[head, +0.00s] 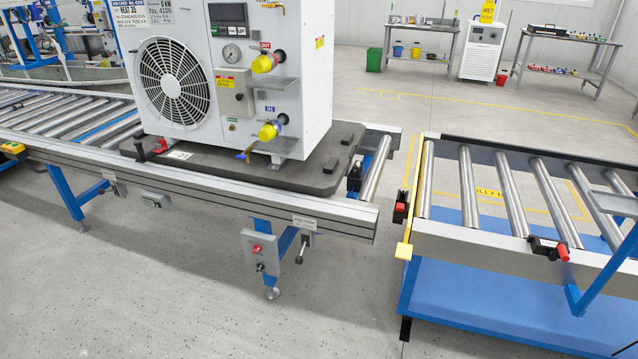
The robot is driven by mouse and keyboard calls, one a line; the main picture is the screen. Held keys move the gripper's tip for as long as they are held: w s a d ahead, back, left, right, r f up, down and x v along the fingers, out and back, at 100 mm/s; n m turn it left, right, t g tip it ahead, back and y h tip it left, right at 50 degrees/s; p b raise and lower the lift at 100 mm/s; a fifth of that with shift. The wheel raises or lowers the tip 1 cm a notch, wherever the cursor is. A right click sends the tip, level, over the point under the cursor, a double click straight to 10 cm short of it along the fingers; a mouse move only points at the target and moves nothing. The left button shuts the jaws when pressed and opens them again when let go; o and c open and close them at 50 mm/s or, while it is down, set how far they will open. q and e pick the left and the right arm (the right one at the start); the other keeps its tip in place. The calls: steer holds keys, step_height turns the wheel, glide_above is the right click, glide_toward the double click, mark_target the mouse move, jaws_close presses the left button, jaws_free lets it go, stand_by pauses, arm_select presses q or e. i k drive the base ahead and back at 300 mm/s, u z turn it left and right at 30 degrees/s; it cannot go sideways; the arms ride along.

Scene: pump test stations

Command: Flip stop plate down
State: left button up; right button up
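Neither of my grippers is in view. I cannot tell for sure which part is the stop plate. A small black block (354,177) stands at the right end of the roller conveyor (330,215), beside the last roller and close to the dark pallet (320,180). A yellow bar (418,185) runs along the left end of the roller cart (480,242), with a yellow pad (404,250) at its near corner. A black and red part (400,208) sits by that end. The pallet carries a white heat pump unit (320,70) with two yellow caps.
A narrow floor gap separates conveyor and cart. A grey box with a red knob (258,252) hangs under the conveyor's near side. A black part with a red tip (548,248) is on the cart's near rail. Benches (420,28) stand at the back. The front floor is clear.

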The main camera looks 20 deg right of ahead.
mark_target(404, 250)
steer(key=u, duration=0.95)
steer(key=k, duration=1.2)
steer(key=z, duration=1.7)
steer(key=i, duration=0.55)
steer(key=u, duration=0.8)
steer(key=i, duration=1.8)
steer(key=z, duration=0.75)
